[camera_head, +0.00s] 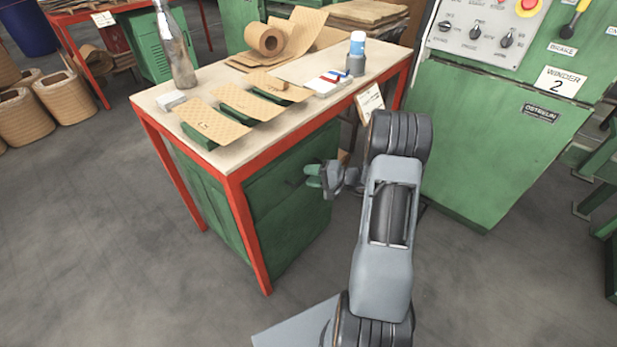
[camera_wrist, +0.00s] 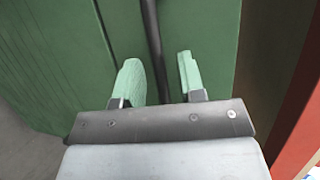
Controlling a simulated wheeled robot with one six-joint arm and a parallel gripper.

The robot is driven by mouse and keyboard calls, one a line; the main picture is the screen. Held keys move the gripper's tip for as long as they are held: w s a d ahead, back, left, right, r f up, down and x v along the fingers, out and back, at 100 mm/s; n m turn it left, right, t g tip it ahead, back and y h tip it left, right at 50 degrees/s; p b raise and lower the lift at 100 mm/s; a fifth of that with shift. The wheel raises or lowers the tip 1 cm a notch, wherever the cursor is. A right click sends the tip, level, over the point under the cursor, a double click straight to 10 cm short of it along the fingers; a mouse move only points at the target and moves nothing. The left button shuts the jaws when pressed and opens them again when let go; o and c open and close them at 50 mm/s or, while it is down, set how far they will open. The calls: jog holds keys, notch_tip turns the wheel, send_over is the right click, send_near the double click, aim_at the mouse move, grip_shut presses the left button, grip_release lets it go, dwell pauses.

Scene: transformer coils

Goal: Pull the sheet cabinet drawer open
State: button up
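The green sheet cabinet (camera_head: 290,225) stands under the red-framed workbench. My gripper (camera_head: 314,182) is at the cabinet's right-hand face, near its upper part. In the wrist view, a green panel (camera_wrist: 215,50) with a seam to its left fills the space ahead, and it looks like the drawer front. A dark bar-like handle (camera_wrist: 153,45) runs down between the two pale green fingertips (camera_wrist: 160,78). The fingers are apart, one on each side of the bar, with visible gaps. The bar's lower end is hidden behind my gripper body. No drawer opening shows.
A red bench leg (camera_head: 250,235) stands at the cabinet's near corner. The green winder console (camera_head: 490,130) is at the right. Floor in front is clear.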

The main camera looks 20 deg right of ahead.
jog(key=shift+w+a+f, duration=0.1)
jog(key=shift+w+a, duration=0.3)
jog(key=shift+a, duration=0.05)
grip_shut()
dwell(0.4)
